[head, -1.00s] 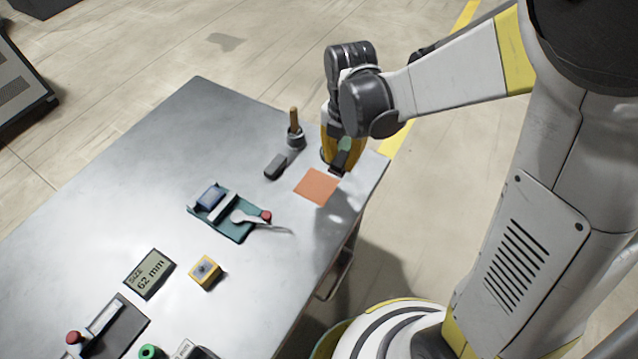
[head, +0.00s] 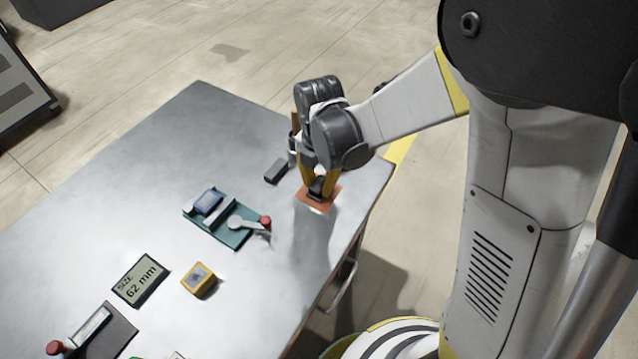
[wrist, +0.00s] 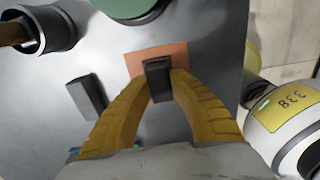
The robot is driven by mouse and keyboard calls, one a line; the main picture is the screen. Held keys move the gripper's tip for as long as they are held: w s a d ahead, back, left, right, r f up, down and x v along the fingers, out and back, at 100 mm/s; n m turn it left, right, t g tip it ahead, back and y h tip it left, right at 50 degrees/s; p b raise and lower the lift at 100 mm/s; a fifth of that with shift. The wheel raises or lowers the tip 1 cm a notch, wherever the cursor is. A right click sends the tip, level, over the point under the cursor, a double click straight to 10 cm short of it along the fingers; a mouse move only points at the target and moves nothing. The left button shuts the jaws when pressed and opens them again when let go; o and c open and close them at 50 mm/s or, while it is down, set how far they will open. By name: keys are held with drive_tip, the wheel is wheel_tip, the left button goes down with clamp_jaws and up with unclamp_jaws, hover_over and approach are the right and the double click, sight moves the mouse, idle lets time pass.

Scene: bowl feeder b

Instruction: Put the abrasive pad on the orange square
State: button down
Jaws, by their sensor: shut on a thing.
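My gripper (head: 316,187) points down over the orange square (head: 331,201) near the table's right edge. Its yellow fingers are shut on a small dark block, which I take as the abrasive pad (wrist: 157,82). In the wrist view, the pad lies between the fingertips and over the orange square (wrist: 137,66). The square shows around the pad's far end and sides. In the head view, the pad (head: 315,197) is low over the square and partly hidden by the fingers. I cannot tell whether it touches the square.
A loose dark block (head: 276,171) lies left of the square. A grey cup with a wooden handle (wrist: 48,30) and a green round thing (wrist: 130,8) stand close by. A teal fixture with a red-knobbed lever (head: 237,236), a yellow box (head: 199,280) and a size display (head: 141,279) are nearer.

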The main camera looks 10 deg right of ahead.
sight(319, 184)
drive_tip(key=c, duration=1.3)
unclamp_jaws()
drive_tip(key=shift+f, duration=0.15)
drive_tip(key=shift+o, duration=0.2)
wheel_tip(319, 184, up, 13)
drive_tip(key=p, duration=0.6)
drive_tip(key=s+d+r+m+t, duration=0.3)
drive_tip(key=s+d+r+m, duration=0.2)
drive_tip(key=m, duration=0.9)
drive_tip(key=s+d+r+m+t, duration=0.4)
drive_tip(key=d+m, duration=0.4)
drive_tip(key=m, duration=0.6)
drive_tip(key=shift+s+d+r, duration=0.25)
drive_tip(key=shift+s+r, duration=0.35)
drive_tip(key=shift+s, duration=0.3)
